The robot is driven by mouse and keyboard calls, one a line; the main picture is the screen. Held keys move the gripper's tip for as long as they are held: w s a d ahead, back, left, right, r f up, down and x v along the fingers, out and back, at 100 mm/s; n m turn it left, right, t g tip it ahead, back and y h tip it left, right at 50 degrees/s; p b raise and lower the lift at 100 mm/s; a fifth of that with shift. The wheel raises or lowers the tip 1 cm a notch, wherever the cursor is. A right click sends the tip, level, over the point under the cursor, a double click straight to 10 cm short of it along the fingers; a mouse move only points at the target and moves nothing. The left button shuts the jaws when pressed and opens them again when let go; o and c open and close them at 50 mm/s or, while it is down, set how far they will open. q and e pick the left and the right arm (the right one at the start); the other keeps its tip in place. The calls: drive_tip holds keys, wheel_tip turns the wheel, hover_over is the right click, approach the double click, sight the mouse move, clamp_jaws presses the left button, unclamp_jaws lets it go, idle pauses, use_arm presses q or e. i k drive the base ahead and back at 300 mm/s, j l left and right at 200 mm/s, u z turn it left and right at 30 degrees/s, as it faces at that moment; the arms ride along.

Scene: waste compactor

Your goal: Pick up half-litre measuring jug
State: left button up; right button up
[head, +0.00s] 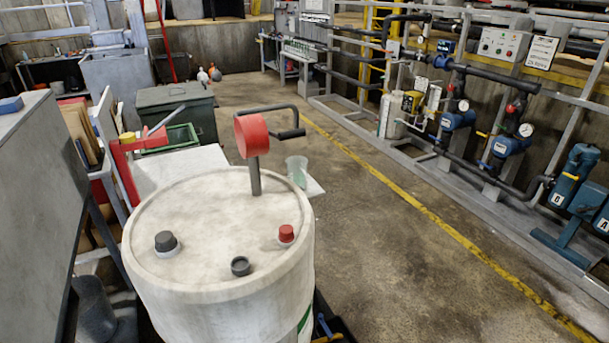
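Neither my left nor my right gripper is in view.
A large white drum (210,225) with caps and a red-headed hand pump (253,135) fills the near middle. A grey cabinet (35,200) stands at left, a dark green bin (177,110) behind. Pipework with blue pumps (508,145) lines the right. Concrete floor (400,240) is clear between.

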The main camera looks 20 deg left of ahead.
sight(299, 176)
drive_tip(key=i+l+z, duration=0.75)
drive_tip(key=i+z, duration=0.25)
drive_tip(key=i, duration=0.15)
drive_tip(key=i+l, duration=0.1)
drive_tip(key=i, duration=0.45)
drive_tip(key=i+l, duration=0.1)
drive_tip(key=i, duration=0.45)
drive_tip(key=i+j+u, duration=0.15)
drive_tip(key=i+u, duration=0.2)
drive_tip(key=u, duration=0.15)
drive_tip(key=i+u, duration=0.35)
drive_tip(key=u, duration=0.15)
drive_tip(key=i+l+u, duration=0.2)
drive_tip(key=i+u, duration=0.15)
drive_tip(key=u, duration=0.15)
drive_tip(key=i+j+u, duration=0.2)
drive_tip(key=i+u, duration=0.25)
drive_tip(key=i+j+u, duration=0.15)
drive_tip(key=i+u, duration=0.5)
drive_tip(key=u, duration=0.2)
drive_tip(key=i+l+u, duration=0.2)
drive_tip(key=i+u, duration=0.25)
drive_tip(key=k, duration=0.05)
